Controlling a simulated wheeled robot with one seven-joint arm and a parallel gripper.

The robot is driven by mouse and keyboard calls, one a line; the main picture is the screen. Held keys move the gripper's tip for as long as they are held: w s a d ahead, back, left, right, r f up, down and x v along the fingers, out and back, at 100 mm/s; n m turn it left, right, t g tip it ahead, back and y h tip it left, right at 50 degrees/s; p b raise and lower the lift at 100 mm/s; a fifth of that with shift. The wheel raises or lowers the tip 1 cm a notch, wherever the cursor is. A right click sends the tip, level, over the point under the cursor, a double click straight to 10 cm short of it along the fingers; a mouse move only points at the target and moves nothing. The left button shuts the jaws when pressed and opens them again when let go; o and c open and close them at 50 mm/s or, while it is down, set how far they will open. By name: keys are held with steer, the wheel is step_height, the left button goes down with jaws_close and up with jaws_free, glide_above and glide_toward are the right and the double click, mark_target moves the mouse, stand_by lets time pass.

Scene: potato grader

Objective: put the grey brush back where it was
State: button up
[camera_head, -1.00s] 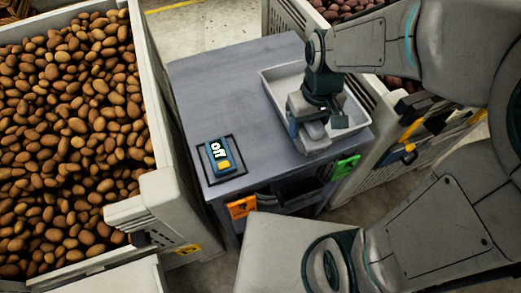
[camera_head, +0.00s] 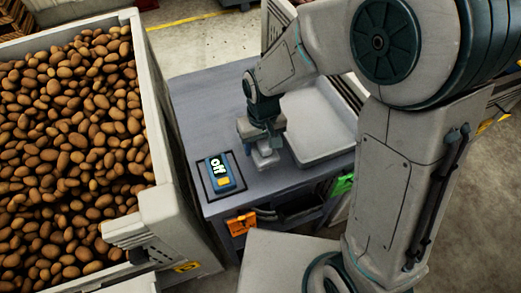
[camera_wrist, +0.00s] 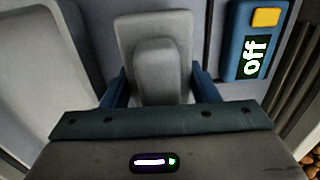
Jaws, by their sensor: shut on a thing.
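The grey brush (camera_wrist: 155,45) is between the two blue fingers of my gripper (camera_wrist: 162,90) in the wrist view, with a raised block on a wider flat part. In the head view the brush (camera_head: 264,158) shows as a pale shape under my gripper (camera_head: 262,141). It is above or on the table, between the blue device and the tray. I cannot tell whether it touches the tabletop. My gripper is shut on the brush.
A grey table (camera_head: 200,100) carries a pale tray (camera_head: 318,158) to the right of the brush. A blue device (camera_head: 220,172) reading "off" lies inside a dark square outline on the left. A potato-filled crate (camera_head: 160,140) stands left of the table. The tabletop's back left is clear.

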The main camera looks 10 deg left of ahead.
steer(key=shift+f, duration=1.95)
steer(key=shift+f, duration=0.15)
steer(key=o, duration=1)
steer(key=shift+c, duration=0.2)
steer(key=r, duration=1.2)
steer(key=shift+d+r, duration=0.2)
steer(key=shift+d, duration=0.05)
steer(key=s+d+r+m+t, duration=0.1)
steer(key=s+d+r+m, duration=0.1)
steer(key=d, duration=0.5)
steer(key=s+d+r+m+t, duration=0.1)
steer(key=s+d+r+m, duration=0.1)
steer(key=d, duration=0.5)
steer(key=s+d+r+m+t, duration=0.1)
steer(key=s+d+r+m, duration=0.1)
steer(key=d, duration=0.6)
steer(key=shift+s+r+m, duration=0.25)
steer(key=shift+s+m, duration=0.05)
steer(key=shift+s, duration=0.5)
